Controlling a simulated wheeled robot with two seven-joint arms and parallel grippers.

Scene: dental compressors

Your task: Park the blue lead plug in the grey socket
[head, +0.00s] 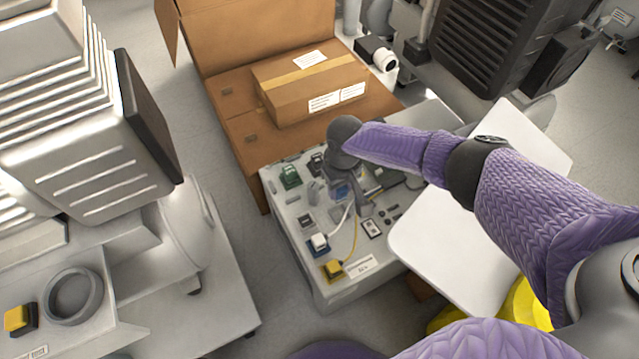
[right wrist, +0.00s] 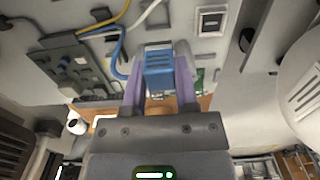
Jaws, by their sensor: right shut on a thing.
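The blue lead plug (right wrist: 158,66) sits between the two fingers of my right gripper (right wrist: 159,82), which is shut on it. In the right wrist view a blue lead runs from the plug to a grey-green box (right wrist: 75,65). In the head view the blue plug (head: 341,192) shows beside my right gripper (head: 354,199), low over the panel (head: 292,238). A grey block (head: 313,192) stands just left of the plug and may be the grey socket; I cannot tell for sure. Contact between plug and panel is hidden. My left gripper is out of view.
A green block (head: 290,177), a white plug (head: 318,243) and a yellow plug (head: 333,269) stand on the panel, with white and yellow leads nearby. A cardboard box (head: 310,85) lies behind. A white board (head: 465,240) is at the right, under my arm.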

